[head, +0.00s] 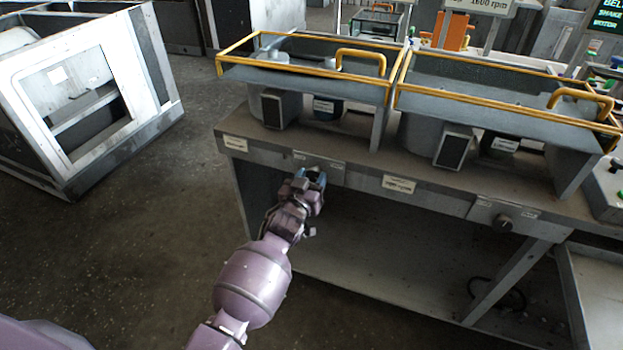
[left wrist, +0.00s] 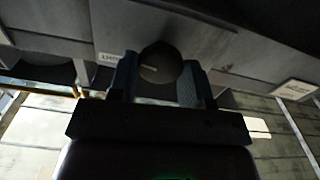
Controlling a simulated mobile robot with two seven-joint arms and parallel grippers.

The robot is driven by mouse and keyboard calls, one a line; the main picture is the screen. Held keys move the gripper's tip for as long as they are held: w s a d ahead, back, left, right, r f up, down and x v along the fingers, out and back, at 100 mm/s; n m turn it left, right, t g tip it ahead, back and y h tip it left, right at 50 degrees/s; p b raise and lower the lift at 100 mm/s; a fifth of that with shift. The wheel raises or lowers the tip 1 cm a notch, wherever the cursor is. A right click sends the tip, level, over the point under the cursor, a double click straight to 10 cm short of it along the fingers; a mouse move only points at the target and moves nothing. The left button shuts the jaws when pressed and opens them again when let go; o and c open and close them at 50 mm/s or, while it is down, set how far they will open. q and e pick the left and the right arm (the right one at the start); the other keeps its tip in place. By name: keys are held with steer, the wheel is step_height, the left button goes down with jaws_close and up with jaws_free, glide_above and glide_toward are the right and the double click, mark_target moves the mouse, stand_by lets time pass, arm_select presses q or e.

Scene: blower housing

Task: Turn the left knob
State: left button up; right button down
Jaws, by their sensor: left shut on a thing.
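The left knob (left wrist: 158,64) is dark and round with a pale pointer line, seen in the left wrist view between my two blue fingertips. It sits on the grey front panel (head: 357,178) of the bench. In the head view my left gripper (head: 312,178) reaches this panel and largely hides the knob. My left gripper (left wrist: 158,80) is shut on the knob in the left wrist view. A second, dark knob (head: 503,223) is on the panel to the right, clear of the gripper. My right gripper is not in view.
Yellow-railed guards (head: 300,75) stand on the bench top above the panel. Below the panel is an open shelf (head: 390,265). A white-framed cabinet (head: 80,95) stands on the floor at the left. The floor between cabinet and bench is clear.

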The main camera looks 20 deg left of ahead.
arm_select(q)
steer(key=shift+m, duration=0.9)
steer(key=shift+m+p, duration=0.3)
steer(key=shift+m, duration=2.3)
steer(key=o, duration=0.9)
steer(key=shift+o, duration=0.2)
